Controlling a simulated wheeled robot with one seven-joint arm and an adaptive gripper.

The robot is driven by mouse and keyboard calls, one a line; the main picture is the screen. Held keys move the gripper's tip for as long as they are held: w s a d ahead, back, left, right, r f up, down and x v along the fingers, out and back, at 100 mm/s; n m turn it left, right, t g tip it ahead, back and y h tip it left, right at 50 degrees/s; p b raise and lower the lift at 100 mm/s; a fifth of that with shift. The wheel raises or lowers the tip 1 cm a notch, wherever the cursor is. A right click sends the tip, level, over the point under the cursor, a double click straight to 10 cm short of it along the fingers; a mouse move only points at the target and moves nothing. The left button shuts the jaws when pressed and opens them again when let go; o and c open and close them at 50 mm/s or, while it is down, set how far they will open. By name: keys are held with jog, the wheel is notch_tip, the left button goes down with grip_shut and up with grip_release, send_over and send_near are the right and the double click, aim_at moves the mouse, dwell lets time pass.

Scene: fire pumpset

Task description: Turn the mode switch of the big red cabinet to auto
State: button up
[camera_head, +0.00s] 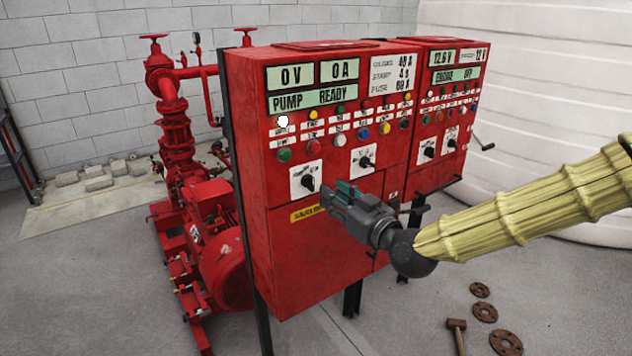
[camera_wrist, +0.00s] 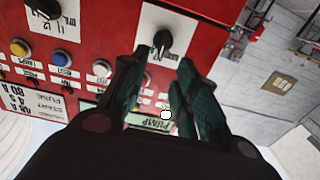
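The big red cabinet (camera_head: 320,245) stands in the middle of the head view, with displays, lights and buttons on its front. Two black rotary switches on white plates sit below the buttons: a left switch (camera_head: 308,181) and a right switch (camera_head: 365,160). I cannot read which is the mode switch. My gripper (camera_head: 334,192) is in front of the panel, just right of and below the left switch. In the wrist view, upside down, my gripper (camera_wrist: 163,62) is open and empty. The left switch (camera_wrist: 162,42) shows beyond the gap between its fingertips, apparently untouched; the right switch (camera_wrist: 45,8) is at upper left.
A second red cabinet (camera_head: 437,165) with its own switches and a side crank (camera_head: 483,144) stands to the right. A red pump (camera_head: 215,245) is at left. A hammer (camera_head: 457,335) and several rusty flanges (camera_head: 485,312) lie on the floor at lower right.

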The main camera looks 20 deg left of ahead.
aim_at(313, 179)
jog(key=p+x, duration=0.1)
jog(key=x, duration=0.7)
jog(key=shift+p, duration=0.3)
grip_shut()
